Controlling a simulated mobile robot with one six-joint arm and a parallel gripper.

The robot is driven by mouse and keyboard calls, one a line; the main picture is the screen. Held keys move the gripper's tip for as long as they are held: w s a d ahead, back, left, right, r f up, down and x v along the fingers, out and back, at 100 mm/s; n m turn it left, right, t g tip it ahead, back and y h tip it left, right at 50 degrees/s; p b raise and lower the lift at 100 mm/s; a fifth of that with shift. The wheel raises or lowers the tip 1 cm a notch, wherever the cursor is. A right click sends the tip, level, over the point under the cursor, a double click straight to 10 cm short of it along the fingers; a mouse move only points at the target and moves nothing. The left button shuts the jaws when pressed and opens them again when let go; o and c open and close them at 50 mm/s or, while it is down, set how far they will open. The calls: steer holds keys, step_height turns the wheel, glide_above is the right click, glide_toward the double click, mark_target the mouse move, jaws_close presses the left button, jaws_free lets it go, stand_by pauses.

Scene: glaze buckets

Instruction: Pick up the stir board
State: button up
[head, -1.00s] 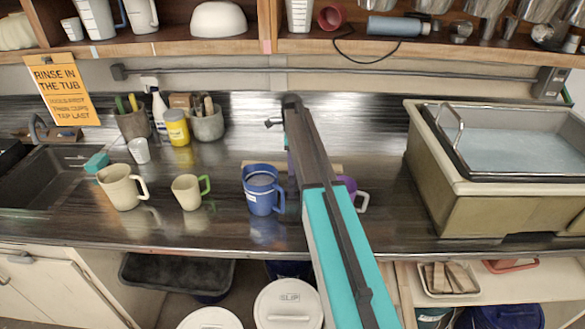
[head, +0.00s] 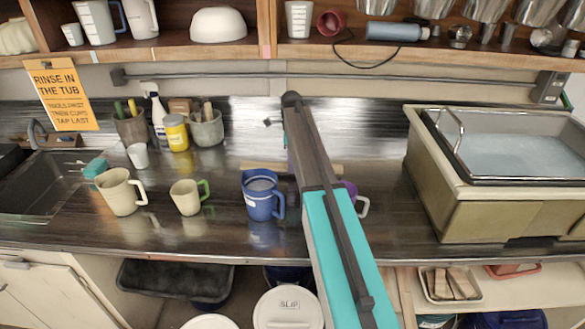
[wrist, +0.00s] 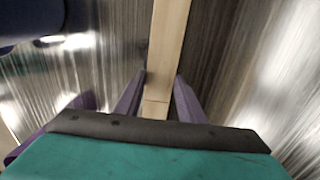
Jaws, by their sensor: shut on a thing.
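The stir board is a pale wooden strip. In the head view the stir board (head: 256,166) shows on both sides of my arm, behind the mugs, low at the counter; I cannot tell whether it touches it. In the wrist view the stir board (wrist: 170,35) runs away from between the purple fingers of my gripper (wrist: 158,92). My gripper is shut on the board near its close end. In the head view my arm hides most of the gripper and the middle of the board.
A blue mug (head: 260,195) stands just left of my arm, and a purple mug (head: 350,190) is partly hidden on its right. Cream mugs (head: 121,190) stand further left. A water tub (head: 470,205) fills the right. A shelf (head: 180,42) hangs above.

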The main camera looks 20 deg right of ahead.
step_height(320, 180, up, 7)
steer(key=shift+r+b, duration=0.2)
steer(key=shift+b, duration=0.9)
step_height(320, 180, up, 7)
steer(key=s, duration=0.1)
steer(key=shift+s+p, duration=0.2)
steer(key=shift+p, duration=0.15)
stand_by(0.7)
